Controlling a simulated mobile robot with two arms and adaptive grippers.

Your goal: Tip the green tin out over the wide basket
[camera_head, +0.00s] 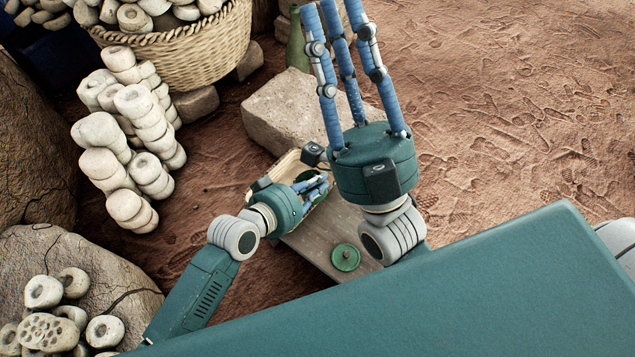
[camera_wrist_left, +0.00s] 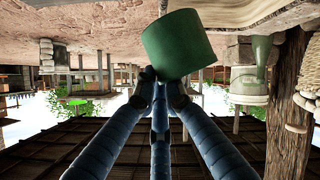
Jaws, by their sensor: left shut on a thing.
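My left gripper (camera_head: 320,184) is shut on the green tin (camera_wrist_left: 178,46), which shows at the fingertips in the left wrist view. The tin is a plain dark green cylinder, slightly tilted in that view. I cannot see its mouth or contents. In the head view, the fingers mostly hide it. A shallow pale basket (camera_head: 284,168) lies just behind and beside this gripper, partly covered by it. I cannot tell whether the tin is right over it. My right gripper (camera_head: 333,10) points up, its fingers straight, apart and empty, tips near or past the top edge.
A grey board (camera_head: 312,246) bears a round green lid-like disc (camera_head: 345,257). A stone block (camera_head: 290,112) stands behind it. A big wicker basket (camera_head: 215,45) of pale clay rings, stacked rings (camera_head: 130,140) and a boulder (camera_head: 70,270) fill the left. Bare ground lies right.

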